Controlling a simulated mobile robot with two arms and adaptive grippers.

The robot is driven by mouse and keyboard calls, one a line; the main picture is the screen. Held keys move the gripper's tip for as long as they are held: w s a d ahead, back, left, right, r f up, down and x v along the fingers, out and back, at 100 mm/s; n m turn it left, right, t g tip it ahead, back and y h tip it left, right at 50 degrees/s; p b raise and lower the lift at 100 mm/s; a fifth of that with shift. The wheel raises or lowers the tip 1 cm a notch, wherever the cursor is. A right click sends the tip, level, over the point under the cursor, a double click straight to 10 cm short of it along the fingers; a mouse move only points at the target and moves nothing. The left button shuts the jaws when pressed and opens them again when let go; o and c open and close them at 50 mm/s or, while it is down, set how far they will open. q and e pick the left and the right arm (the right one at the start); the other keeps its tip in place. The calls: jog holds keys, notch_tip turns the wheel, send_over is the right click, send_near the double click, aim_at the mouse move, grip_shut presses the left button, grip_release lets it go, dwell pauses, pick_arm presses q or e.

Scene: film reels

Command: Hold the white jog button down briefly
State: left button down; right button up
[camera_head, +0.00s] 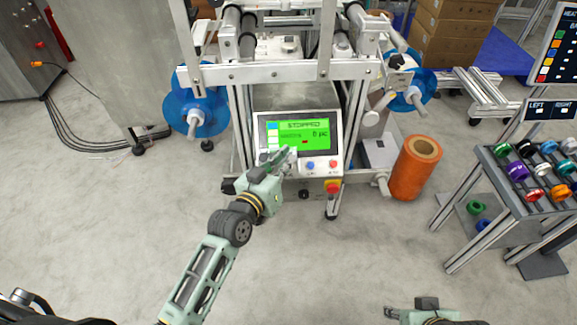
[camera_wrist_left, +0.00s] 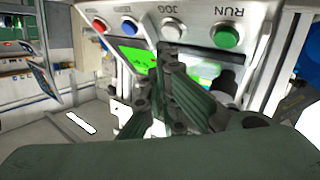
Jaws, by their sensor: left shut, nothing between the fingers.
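The control panel (camera_head: 320,172) of the machine has a green screen (camera_head: 305,134) reading "STOPPED". In the left wrist view, the panel appears upside down, with the white jog button (camera_wrist_left: 172,29) under the label "JOG". My left gripper (camera_head: 288,154) is shut and empty, its fingers reaching up to the panel's button row. In the head view the gripper hides the white button. My right gripper (camera_head: 391,313) shows only partly at the bottom edge, its opening unclear.
A green run button (camera_wrist_left: 225,36) sits on one side of the white one; blue (camera_wrist_left: 129,27) and red (camera_wrist_left: 100,26) buttons sit on the other. A red stop knob (camera_head: 332,187) is below the panel. An orange roll (camera_head: 415,168) stands at right. The floor in front is clear.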

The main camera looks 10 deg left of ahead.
pick_arm(q)
jog(key=shift+w+f, duration=0.1)
jog(key=shift+f, duration=0.05)
pick_arm(e)
jog(key=shift+f, duration=0.1)
dwell(0.6)
pick_arm(q)
jog(key=shift+w+f, duration=0.1)
pick_arm(e)
jog(key=shift+r, duration=0.5)
